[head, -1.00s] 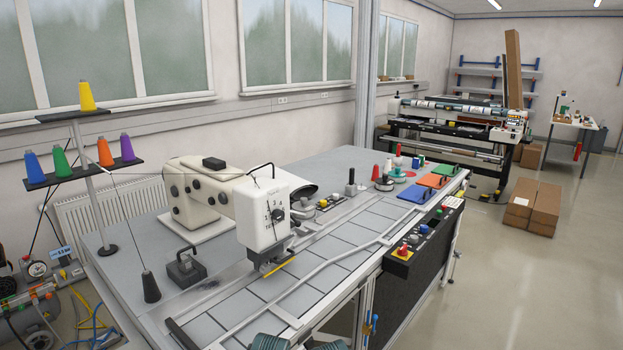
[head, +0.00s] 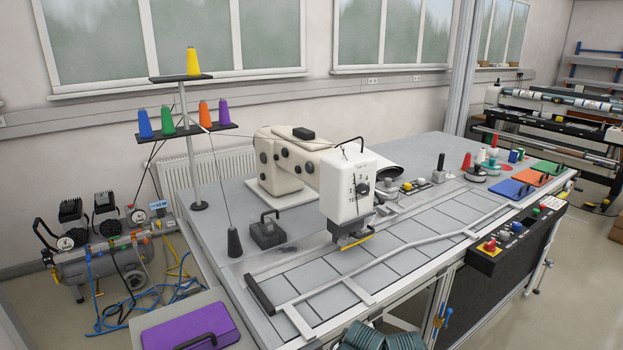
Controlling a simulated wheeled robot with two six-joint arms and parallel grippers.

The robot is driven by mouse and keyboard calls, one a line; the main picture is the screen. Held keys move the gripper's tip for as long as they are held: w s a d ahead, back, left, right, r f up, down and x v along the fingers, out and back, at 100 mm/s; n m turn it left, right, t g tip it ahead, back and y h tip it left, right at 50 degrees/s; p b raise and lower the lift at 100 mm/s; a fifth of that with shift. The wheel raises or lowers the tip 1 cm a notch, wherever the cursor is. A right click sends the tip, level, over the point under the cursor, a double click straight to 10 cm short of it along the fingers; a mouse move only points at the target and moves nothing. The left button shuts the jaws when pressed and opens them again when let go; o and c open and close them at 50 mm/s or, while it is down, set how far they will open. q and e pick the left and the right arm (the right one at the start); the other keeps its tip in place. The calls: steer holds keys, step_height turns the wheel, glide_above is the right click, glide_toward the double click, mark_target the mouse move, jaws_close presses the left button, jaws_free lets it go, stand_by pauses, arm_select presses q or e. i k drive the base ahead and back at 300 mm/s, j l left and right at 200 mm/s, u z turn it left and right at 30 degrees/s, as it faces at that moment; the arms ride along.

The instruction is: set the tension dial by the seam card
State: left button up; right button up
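The cream sewing machine (head: 290,165) stands on the grey table. Its white head box (head: 347,205) carries a dark round tension dial (head: 362,187) with small numbers around it and lettering below. The dial's pointer setting is too small to read. Below the head are a dark foot and a yellow strip (head: 357,243) over the tiled bed. I cannot pick out a seam card with certainty. Neither of my grippers is in view.
A thread stand (head: 185,130) with coloured cones rises at the left. A compressor (head: 105,258) with loose hoses and a purple panel (head: 190,325) with a handle are at lower left. Blue, orange and green plates, a control panel (head: 515,235) and spools line the right. Green ribbed material (head: 385,335) shows at the bottom.

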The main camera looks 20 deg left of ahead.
mark_target(363, 189)
steer(key=i+l+z, duration=0.15)
steer(key=i+l, duration=0.9)
steer(key=l, duration=0.35)
steer(key=i+l+z, duration=0.2)
steer(key=i+l, duration=0.9)
steer(key=l, duration=0.2)
steer(key=u, duration=2.3)
